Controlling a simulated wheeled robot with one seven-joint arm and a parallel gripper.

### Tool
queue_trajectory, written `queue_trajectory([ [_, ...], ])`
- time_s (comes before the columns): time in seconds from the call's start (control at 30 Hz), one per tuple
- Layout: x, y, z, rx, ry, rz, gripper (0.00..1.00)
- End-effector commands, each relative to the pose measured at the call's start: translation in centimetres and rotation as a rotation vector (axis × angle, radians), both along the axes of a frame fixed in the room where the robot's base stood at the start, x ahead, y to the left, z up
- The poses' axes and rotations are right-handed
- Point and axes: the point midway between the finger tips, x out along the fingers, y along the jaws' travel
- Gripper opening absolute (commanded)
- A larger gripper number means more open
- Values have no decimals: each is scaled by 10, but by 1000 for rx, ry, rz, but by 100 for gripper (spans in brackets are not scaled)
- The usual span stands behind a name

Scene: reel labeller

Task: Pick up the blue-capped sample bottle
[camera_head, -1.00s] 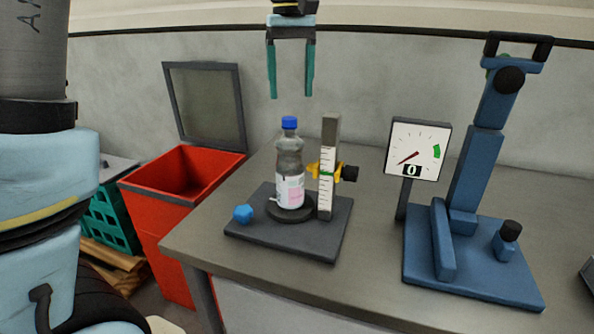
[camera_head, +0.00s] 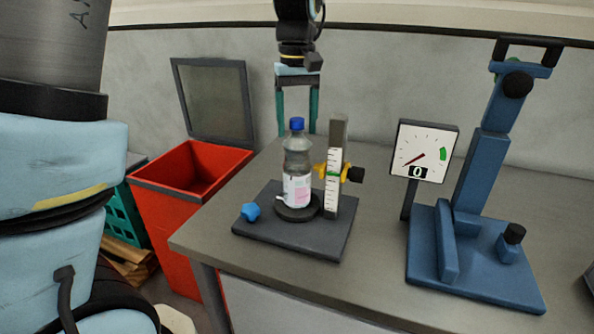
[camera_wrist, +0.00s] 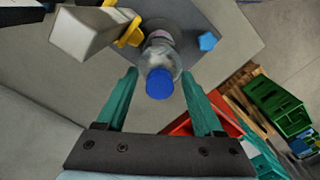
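The blue-capped sample bottle (camera_head: 297,165) stands upright on a round black pad on a dark base plate (camera_head: 290,245). It is clear with a white and pink label. My gripper (camera_head: 297,130) is open, fingers pointing down, behind the bottle's upper part in the head view. In the wrist view the bottle's blue cap (camera_wrist: 160,84) lies between and slightly beyond the two teal fingertips of my gripper (camera_wrist: 160,85). The fingers do not visibly touch the bottle. The head view partly hides the fingertips behind the bottle and scale post.
A post with a white scale and yellow clamp (camera_head: 335,175) stands close right of the bottle. A blue knob (camera_head: 250,211) is at the plate's left. A dial gauge (camera_head: 422,152) and blue press (camera_head: 470,245) stand right. A red open bin (camera_head: 190,180) is left of the table.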

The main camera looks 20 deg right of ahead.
Motion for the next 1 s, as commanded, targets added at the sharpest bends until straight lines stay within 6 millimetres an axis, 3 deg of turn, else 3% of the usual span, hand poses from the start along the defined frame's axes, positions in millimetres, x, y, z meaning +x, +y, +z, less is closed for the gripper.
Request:
queue_trajectory([
  [0.07,0,0,0,0,0,0,59],
  [0.6,0,0,0,0,0,0,0],
  [1.0,0,0,1,0,0,0,0],
])
